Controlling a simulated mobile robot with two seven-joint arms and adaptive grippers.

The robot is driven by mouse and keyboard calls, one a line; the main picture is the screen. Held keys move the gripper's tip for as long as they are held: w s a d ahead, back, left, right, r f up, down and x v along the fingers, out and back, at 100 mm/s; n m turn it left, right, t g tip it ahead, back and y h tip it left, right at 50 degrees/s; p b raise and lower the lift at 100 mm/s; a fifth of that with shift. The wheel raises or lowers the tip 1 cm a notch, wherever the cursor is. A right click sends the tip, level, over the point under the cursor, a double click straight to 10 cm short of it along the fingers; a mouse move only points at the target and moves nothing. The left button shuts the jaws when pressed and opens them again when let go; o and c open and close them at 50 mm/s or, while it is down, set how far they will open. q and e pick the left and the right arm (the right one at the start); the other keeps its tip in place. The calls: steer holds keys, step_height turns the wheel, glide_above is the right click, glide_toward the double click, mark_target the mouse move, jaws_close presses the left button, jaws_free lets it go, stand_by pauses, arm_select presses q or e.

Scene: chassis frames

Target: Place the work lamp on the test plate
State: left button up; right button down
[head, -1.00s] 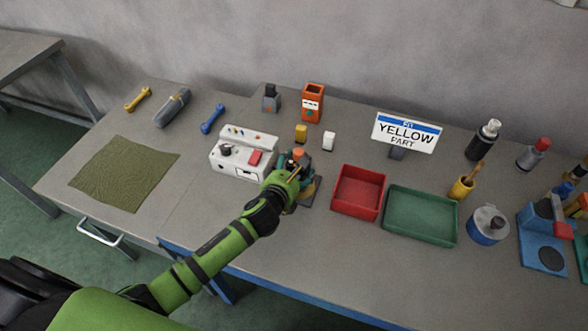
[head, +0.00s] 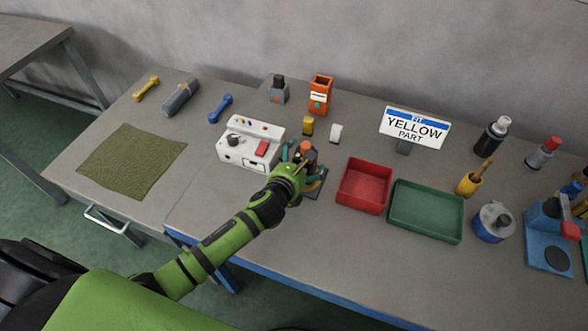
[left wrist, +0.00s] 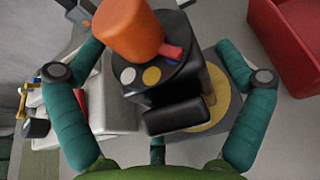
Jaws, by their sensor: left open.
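The work lamp (left wrist: 179,82), which I take to be the dark body with an orange top and small coloured buttons, stands between my left fingers. Its orange top (head: 306,147) also shows in the head view. The test plate (left wrist: 235,122), dark grey with a yellow disc, lies under the lamp; its edge (head: 314,191) shows by my gripper in the head view. My left gripper (head: 304,163) is open, with teal fingers on both sides of the lamp and apparent gaps. The lamp's foot is partly hidden, so full contact with the plate cannot be told. My right gripper is out of view.
A white control box (head: 249,146) is close on the left of my gripper. A red tray (head: 364,205) and a green tray (head: 426,233) are on the right. Small yellow (head: 308,126) and white (head: 335,133) blocks stand behind. The bench front is clear.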

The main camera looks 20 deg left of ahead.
arm_select(q)
steer(key=v, duration=1.1)
steer(key=shift+s+b, duration=0.35)
steer(key=shift+s, duration=0.05)
steer(key=shift+r, duration=0.15)
steer(key=shift+c, duration=0.4)
stand_by(0.9)
